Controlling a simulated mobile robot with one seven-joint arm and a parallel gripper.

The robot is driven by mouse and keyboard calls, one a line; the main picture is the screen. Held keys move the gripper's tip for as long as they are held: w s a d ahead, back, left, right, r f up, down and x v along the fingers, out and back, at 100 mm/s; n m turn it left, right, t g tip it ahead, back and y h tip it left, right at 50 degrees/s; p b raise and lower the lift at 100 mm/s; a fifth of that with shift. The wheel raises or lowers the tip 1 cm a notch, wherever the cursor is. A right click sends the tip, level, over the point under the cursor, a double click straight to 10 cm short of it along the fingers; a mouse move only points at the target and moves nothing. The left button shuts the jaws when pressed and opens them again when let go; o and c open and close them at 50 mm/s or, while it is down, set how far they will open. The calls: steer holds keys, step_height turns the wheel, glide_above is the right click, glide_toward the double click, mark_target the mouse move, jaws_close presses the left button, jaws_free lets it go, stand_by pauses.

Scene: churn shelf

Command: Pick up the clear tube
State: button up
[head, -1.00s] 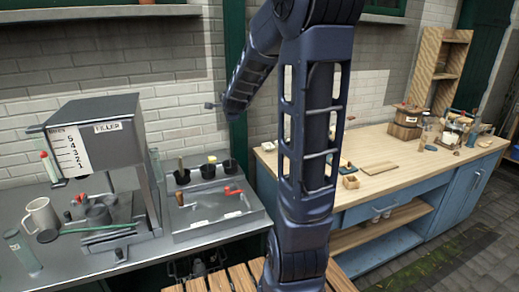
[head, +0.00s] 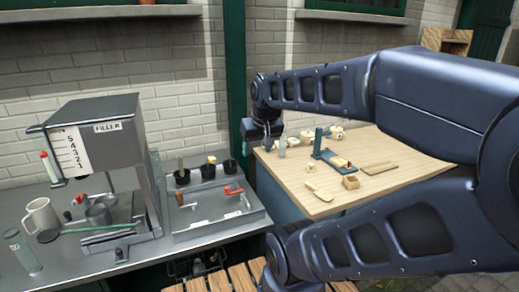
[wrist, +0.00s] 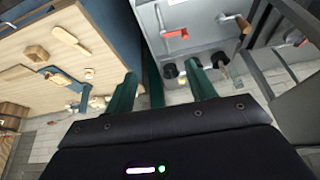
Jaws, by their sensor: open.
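Several clear tubes show in the head view, and I cannot tell which one is meant. One greenish clear tube (head: 22,252) stands on the grey bench at the far left. A tube with a red top (head: 48,168) is at the filler's left side. A small clear cylinder (head: 283,147) stands near the wooden table's back left corner. My gripper (wrist: 165,78) is open, with two green fingers apart and nothing held between them in the wrist view. In the head view my arm reaches across the wooden table, its wrist near the table's back left corner.
Black cups (head: 207,170) stand behind a metal tray with a red handle (head: 233,190). The wooden tabletop (head: 385,188) holds a wooden scoop (head: 320,193) and small blocks. A green post (head: 235,60) rises between benches.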

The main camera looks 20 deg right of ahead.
steer(key=shift+s+d+f, duration=0.1)
steer(key=shift+s+d, duration=0.05)
steer(key=shift+s, duration=0.35)
steer(key=shift+o, duration=0.6)
